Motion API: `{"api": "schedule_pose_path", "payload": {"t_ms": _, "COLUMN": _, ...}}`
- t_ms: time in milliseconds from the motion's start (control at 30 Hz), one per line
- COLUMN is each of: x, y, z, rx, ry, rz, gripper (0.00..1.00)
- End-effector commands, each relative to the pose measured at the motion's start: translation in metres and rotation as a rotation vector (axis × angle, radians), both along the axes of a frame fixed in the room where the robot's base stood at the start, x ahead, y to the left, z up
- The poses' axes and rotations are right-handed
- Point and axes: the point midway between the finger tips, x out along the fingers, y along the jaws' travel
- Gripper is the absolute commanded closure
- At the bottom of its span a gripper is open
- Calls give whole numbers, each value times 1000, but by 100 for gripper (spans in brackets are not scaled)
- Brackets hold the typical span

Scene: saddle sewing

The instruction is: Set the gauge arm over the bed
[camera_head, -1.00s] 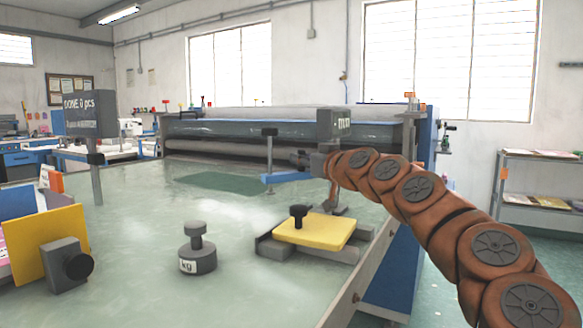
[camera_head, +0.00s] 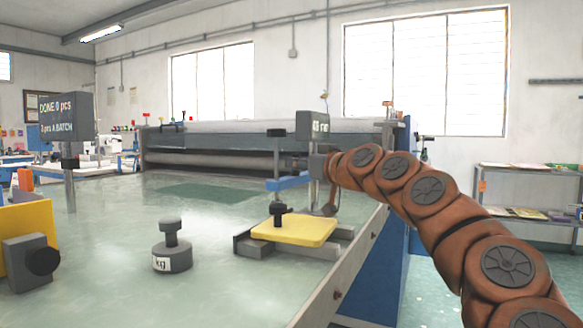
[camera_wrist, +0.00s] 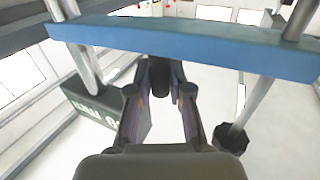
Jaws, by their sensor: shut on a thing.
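The gauge arm (camera_head: 288,183) is a blue bar beside the grey gauge head (camera_head: 313,125), whose display reads about "03 mm". A vertical rod with a dark cap (camera_head: 277,132) passes through its outer end, which appears above the yellow plate (camera_head: 294,229) on the grey bed (camera_head: 247,248). The blue bar also crosses the top of the wrist view (camera_wrist: 190,45). My gripper (camera_wrist: 162,80) is shut on a dark handle (camera_wrist: 165,73), apparently the gauge arm's. In the head view, my gripper (camera_head: 318,166) is beside the gauge post, its fingers partly hidden.
A kg weight (camera_head: 171,248) stands to the left on the green table (camera_head: 120,215). A counter sign (camera_head: 66,116) stands at the left. A large roller machine (camera_head: 265,140) is behind.

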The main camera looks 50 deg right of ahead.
Motion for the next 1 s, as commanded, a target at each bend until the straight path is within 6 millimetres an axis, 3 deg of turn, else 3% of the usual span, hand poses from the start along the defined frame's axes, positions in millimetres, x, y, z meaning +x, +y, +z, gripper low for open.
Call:
{"api": "schedule_pose_path", "payload": {"t_ms": 467, "x": -6, "y": -7, "z": 5, "rx": -6, "ry": -11, "rz": -18, "gripper": 100}}
{"api": "schedule_pose_path", "payload": {"t_ms": 500, "x": -6, "y": -7, "z": 5, "rx": -6, "ry": -12, "rz": -18, "gripper": 79}}
{"api": "schedule_pose_path", "payload": {"t_ms": 733, "x": -4, "y": -5, "z": 4, "rx": -3, "ry": -8, "rz": -11, "gripper": 55}}
{"api": "schedule_pose_path", "payload": {"t_ms": 1000, "x": -2, "y": -3, "z": 2, "rx": -2, "ry": -5, "rz": -6, "gripper": 55}}
